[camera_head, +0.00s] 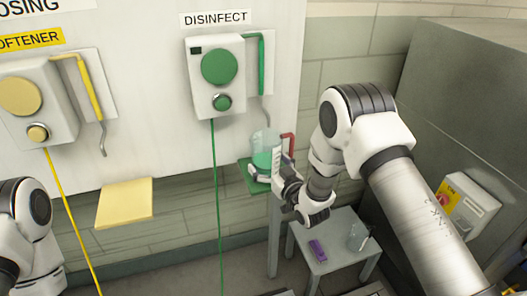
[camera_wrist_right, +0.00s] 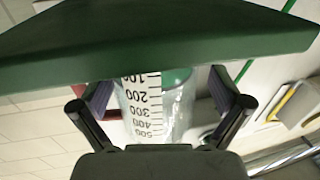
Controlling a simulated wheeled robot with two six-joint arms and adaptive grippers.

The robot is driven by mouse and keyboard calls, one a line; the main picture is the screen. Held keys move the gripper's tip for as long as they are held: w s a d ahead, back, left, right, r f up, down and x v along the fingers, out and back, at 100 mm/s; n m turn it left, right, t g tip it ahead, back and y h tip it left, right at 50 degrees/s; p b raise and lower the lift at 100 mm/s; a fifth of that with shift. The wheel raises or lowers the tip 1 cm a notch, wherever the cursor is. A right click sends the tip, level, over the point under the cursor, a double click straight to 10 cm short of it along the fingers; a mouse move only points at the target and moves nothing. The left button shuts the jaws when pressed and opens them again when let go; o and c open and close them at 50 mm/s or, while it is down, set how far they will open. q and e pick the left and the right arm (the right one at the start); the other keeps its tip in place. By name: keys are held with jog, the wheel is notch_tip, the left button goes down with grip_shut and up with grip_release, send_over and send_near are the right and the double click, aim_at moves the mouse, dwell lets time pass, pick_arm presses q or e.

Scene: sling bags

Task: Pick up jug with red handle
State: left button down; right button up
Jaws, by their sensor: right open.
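The jug with the red handle (camera_head: 264,141) is clear, with green liquid inside, and stands upright on the green shelf (camera_head: 246,170) under the disinfect dispenser. Its red handle (camera_head: 290,142) points right. My right gripper (camera_head: 264,175) is at the jug's lower part. In the right wrist view, which is upside down, the jug with its printed scale (camera_wrist_right: 150,105) sits between the spread fingers of my right gripper (camera_wrist_right: 160,88); the green shelf (camera_wrist_right: 160,38) crosses the top. My right gripper is open; finger contact cannot be told. My left gripper is out of view.
The green disinfect dispenser (camera_head: 218,65) and its spout hang above the jug. A yellow dispenser (camera_head: 28,98) and yellow shelf (camera_head: 125,203) are at left. A low table (camera_head: 335,258) holds a purple item (camera_head: 317,250) and a clear vessel (camera_head: 357,237). A grey cabinet stands at right.

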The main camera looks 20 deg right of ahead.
jog(key=w, duration=0.1)
jog(key=w+p, duration=0.1)
jog(key=w, duration=0.1)
jog(key=shift+w+d+r, duration=0.25)
jog(key=shift+w, duration=0.05)
jog(key=shift+w+f, duration=0.15)
jog(key=shift+a, duration=0.2)
jog(key=shift+c, duration=1.3)
jog(key=c, duration=1)
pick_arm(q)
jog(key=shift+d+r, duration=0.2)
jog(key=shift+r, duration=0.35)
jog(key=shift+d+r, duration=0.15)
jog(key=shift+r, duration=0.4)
pick_arm(e)
jog(key=shift+o, duration=0.2)
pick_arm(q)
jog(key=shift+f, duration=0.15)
